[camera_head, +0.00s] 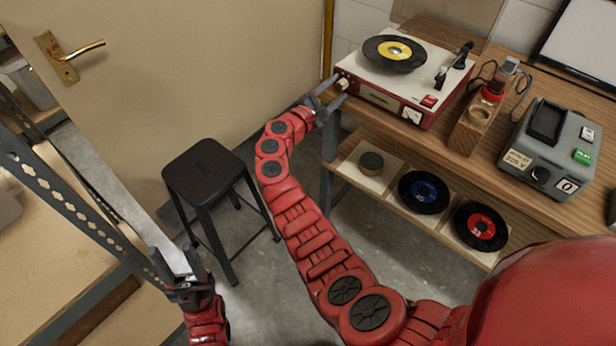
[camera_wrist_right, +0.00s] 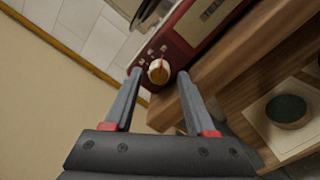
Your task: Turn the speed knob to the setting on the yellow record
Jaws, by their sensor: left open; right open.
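The red and white record player (camera_head: 392,88) stands on the wooden bench, with the yellow-label record (camera_head: 394,54) on its platter. The speed knob (camera_head: 342,85) is on the left end of its front; in the right wrist view the cream knob (camera_wrist_right: 159,72) has a red pointer line and small marks above it. My right gripper (camera_head: 325,100) is open just in front of the knob; in the wrist view its fingers lie below the knob on either side, apart from it. My left gripper (camera_head: 172,262) is open and empty at lower left. The record's label is too small to read.
A blue-label record (camera_head: 423,192), a red-label record (camera_head: 481,226) and a small round dark-topped object (camera_head: 371,162) lie on the lower shelf. A grey device (camera_head: 549,150) and wooden holder (camera_head: 468,130) stand right of the player. A black stool (camera_head: 205,172) stands on the floor.

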